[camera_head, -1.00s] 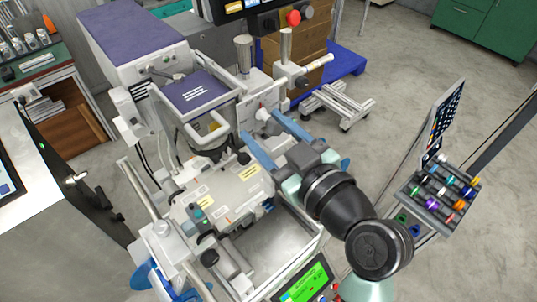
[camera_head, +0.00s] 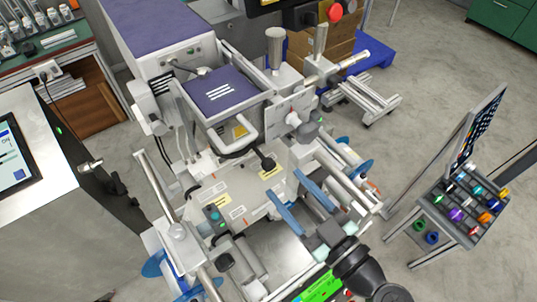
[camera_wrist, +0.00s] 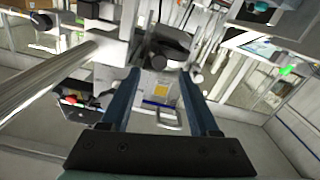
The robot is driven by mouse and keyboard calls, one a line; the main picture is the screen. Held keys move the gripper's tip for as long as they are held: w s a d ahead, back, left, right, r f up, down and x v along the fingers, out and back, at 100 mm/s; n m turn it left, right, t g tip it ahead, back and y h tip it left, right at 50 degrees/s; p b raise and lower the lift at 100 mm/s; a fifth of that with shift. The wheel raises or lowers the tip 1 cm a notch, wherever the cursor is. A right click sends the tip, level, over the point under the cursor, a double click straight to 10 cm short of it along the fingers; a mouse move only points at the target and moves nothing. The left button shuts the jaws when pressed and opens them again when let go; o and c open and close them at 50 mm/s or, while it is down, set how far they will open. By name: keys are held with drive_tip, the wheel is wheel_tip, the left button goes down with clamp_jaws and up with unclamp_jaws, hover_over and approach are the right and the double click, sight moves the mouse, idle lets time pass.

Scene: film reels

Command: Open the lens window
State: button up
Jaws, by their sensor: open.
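The film machine has a purple-topped housing (camera_head: 222,92) with a pale loop handle (camera_head: 236,134) at its front. Below it, a dark arm ends in a black knob (camera_head: 266,163). I cannot tell for sure which part is the lens window. My gripper (camera_head: 286,184) is open, its two blue fingers apart and empty. It is over the machine's pale deck, in front of and below the black knob in the picture. In the wrist view, my gripper (camera_wrist: 158,74) shows nothing held between its fingers; a dark rounded part (camera_wrist: 172,44) appears beyond them.
White posts and rails stand right of the housing, with a grey-topped column (camera_head: 305,140) close to my fingers. A stand with coloured knobs (camera_head: 462,208) is at the right. Open floor lies behind it.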

sight(271, 167)
drive_tip(key=p+x, duration=0.2)
drive_tip(key=x, duration=0.4)
drive_tip(key=shift+w+a+r, duration=0.1)
drive_tip(key=shift+w+a, duration=0.35)
drive_tip(key=shift+w, duration=0.15)
clamp_jaws()
idle(0.8)
